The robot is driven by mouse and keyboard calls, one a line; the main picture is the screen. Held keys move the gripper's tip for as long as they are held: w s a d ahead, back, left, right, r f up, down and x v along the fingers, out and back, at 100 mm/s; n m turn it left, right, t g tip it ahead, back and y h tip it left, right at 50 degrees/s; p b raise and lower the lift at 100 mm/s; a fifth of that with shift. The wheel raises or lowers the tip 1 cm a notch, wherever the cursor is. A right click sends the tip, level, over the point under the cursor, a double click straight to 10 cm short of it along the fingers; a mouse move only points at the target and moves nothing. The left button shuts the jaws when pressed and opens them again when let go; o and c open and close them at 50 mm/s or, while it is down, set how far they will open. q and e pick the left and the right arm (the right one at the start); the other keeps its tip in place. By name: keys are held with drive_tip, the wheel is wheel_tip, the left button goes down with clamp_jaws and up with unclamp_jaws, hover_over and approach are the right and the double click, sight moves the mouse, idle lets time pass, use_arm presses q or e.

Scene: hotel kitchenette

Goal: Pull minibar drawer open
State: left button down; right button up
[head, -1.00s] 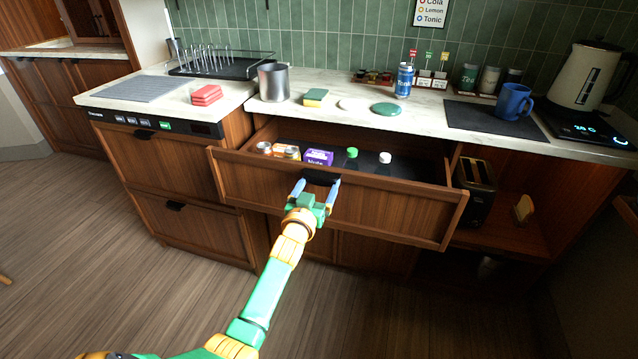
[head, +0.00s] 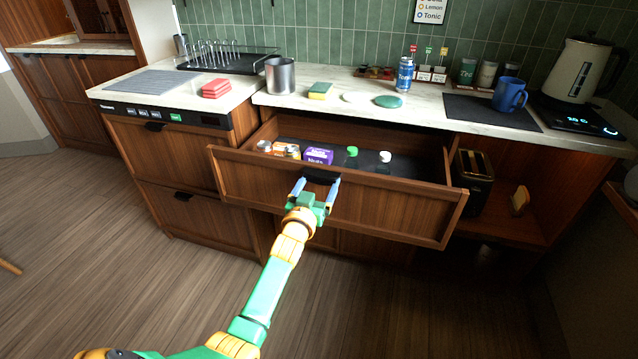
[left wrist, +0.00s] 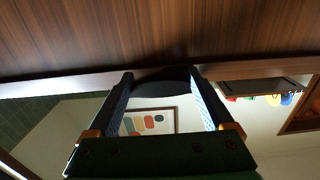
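The minibar drawer (head: 340,198) is a wide wooden drawer below the counter. It stands well out from the cabinet, and its inside shows. Its black handle (head: 321,175) is at the top middle of the front. My left gripper (head: 316,184) is at this handle, one blue finger at each side of it. In the left wrist view the fingers (left wrist: 160,75) stand apart with the dark handle (left wrist: 162,88) between their tips, and the drawer front (left wrist: 160,30) fills the top. The exact contact is partly hidden. My right gripper is not in view.
The drawer holds cans (head: 285,150), a purple box (head: 318,156) and bottles with green and white caps (head: 385,157). On the counter are a steel pot (head: 280,75), a blue mug (head: 509,95) and a kettle (head: 580,70). A toaster (head: 473,180) stands in an open shelf at right. The floor ahead is clear.

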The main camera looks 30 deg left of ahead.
use_arm(q)
unclamp_jaws()
drive_tip(key=p+v, duration=0.1)
drive_tip(key=v, duration=0.6)
drive_tip(key=s+d+f+m+g+h+p, duration=0.1)
drive_tip(key=s+d+f+g+p, duration=0.15)
drive_tip(key=s+f, duration=0.45)
drive_tip(key=s+d+f+m+g+h+p, duration=0.1)
drive_tip(key=s+d+f+g+h, duration=0.2)
drive_tip(key=f, duration=0.7)
drive_tip(key=s+d+f+m+g+p, duration=0.1)
drive_tip(key=s+d+f+g+p, duration=0.1)
drive_tip(key=s+f+g, duration=0.6)
drive_tip(key=s+f, duration=0.2)
drive_tip(key=s, duration=0.5)
drive_tip(key=s+d+f+m+g+p, duration=0.1)
drive_tip(key=s+f, duration=0.3)
drive_tip(key=s, duration=0.4)
drive_tip(key=s+d+f+m+g+p, duration=0.1)
drive_tip(key=s+f+g, duration=0.1)
drive_tip(key=s, duration=0.6)
drive_tip(key=shift+s+f, duration=0.15)
drive_tip(key=shift+f, duration=0.6)
